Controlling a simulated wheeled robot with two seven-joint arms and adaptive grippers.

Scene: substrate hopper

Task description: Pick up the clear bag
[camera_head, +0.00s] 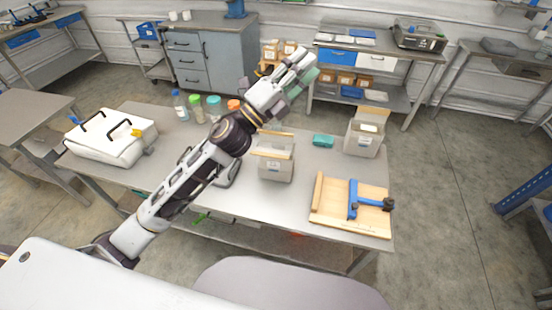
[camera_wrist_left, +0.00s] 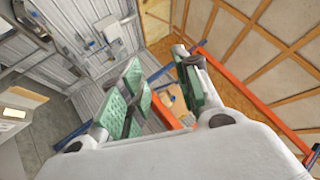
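No bag shows plainly as clear. A pale, box-shaped bag or bin (camera_head: 275,168) with a tan strip along its top stands mid-table. A similar pale one (camera_head: 364,140) with a white label and raised tan flap stands at the table's back right. I cannot tell whether either is the clear bag. My left gripper (camera_head: 300,68) is raised above the table's back edge, pointing away, apart from both. In the left wrist view its green-padded fingers (camera_wrist_left: 156,88) are spread with nothing held between them. My right gripper is not in view.
A white case (camera_head: 108,140) with black handles lies on the table's left. Several bottles stand behind my left arm. A teal block (camera_head: 323,141) and a wooden board (camera_head: 368,218) with a blue clamp (camera_head: 353,198) are on the right. Workbenches line the back wall.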

